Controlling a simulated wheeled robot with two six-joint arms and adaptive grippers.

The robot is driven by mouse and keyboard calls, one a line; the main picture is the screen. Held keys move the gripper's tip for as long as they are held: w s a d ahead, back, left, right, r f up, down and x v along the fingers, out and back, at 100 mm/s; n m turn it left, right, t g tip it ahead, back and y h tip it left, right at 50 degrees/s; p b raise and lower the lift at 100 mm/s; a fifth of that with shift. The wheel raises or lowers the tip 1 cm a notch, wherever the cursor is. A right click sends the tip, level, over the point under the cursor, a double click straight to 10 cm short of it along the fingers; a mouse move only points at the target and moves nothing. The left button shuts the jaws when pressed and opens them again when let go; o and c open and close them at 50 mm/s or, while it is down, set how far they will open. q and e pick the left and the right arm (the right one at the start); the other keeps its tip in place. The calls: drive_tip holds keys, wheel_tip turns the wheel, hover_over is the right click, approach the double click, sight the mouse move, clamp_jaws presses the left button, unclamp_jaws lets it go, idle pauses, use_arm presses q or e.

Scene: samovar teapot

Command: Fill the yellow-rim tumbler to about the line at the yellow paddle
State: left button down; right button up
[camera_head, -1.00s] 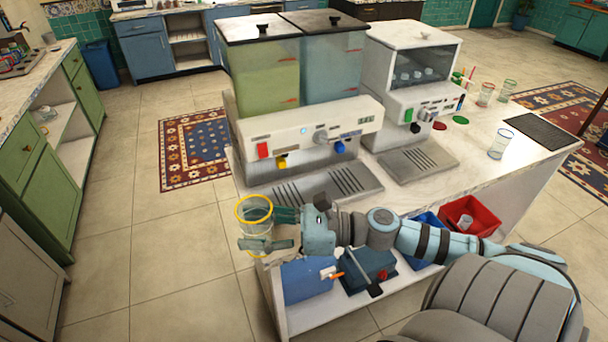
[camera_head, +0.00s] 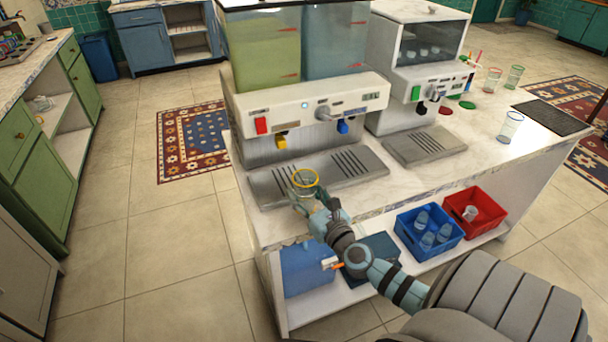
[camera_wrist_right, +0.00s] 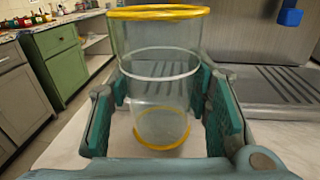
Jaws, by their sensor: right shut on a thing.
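The yellow-rim tumbler (camera_head: 306,181) is clear and looks empty. It is upright in my right gripper (camera_head: 306,196), at the front edge of the left drip tray (camera_head: 268,189). The right wrist view shows both fingers (camera_wrist_right: 168,110) around the tumbler (camera_wrist_right: 158,50), with a white line around its middle and a yellow ring at its base. The yellow paddle (camera_head: 282,141) is on the dispenser (camera_head: 310,110), behind and left of the tumbler, which is apart from it. The tank above it (camera_head: 264,60) holds yellow-green liquid. My left gripper is not in view.
A blue paddle (camera_head: 343,126) and a red button (camera_head: 261,125) are on the same dispenser. A second machine (camera_head: 420,80) stands to the right. A blue-rim tumbler (camera_head: 510,127) stands on the right counter. Blue (camera_head: 428,236) and red (camera_head: 474,210) bins sit below.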

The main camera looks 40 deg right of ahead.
drive_tip(key=w+d, duration=0.1)
drive_tip(key=w, duration=0.2)
drive_tip(key=w+d+b, duration=0.1)
drive_tip(key=w, duration=0.3)
drive_tip(key=w+d+b, duration=0.1)
drive_tip(key=w, duration=0.3)
drive_tip(key=shift+d, duration=0.4)
drive_tip(key=shift+w+d+b, duration=0.25)
drive_tip(key=shift+w+b, duration=0.25)
drive_tip(key=shift+w, duration=0.25)
drive_tip(key=shift+w+d+b, duration=0.3)
drive_tip(key=shift+w+b, duration=0.2)
drive_tip(key=shift+w, duration=0.35)
drive_tip(key=shift+s, duration=0.1)
idle(3.5)
drive_tip(key=shift+s+a+p, duration=0.2)
drive_tip(key=shift+s+p, duration=0.15)
drive_tip(key=shift+s, duration=0.25)
drive_tip(key=shift+s+a+p, duration=0.2)
drive_tip(key=shift+s+p, duration=0.15)
drive_tip(key=shift+s, duration=0.2)
drive_tip(key=shift+s+a+p, duration=0.2)
drive_tip(key=shift+s, duration=0.4)
drive_tip(key=shift+s+a+p, duration=0.2)
drive_tip(key=shift+s, duration=0.35)
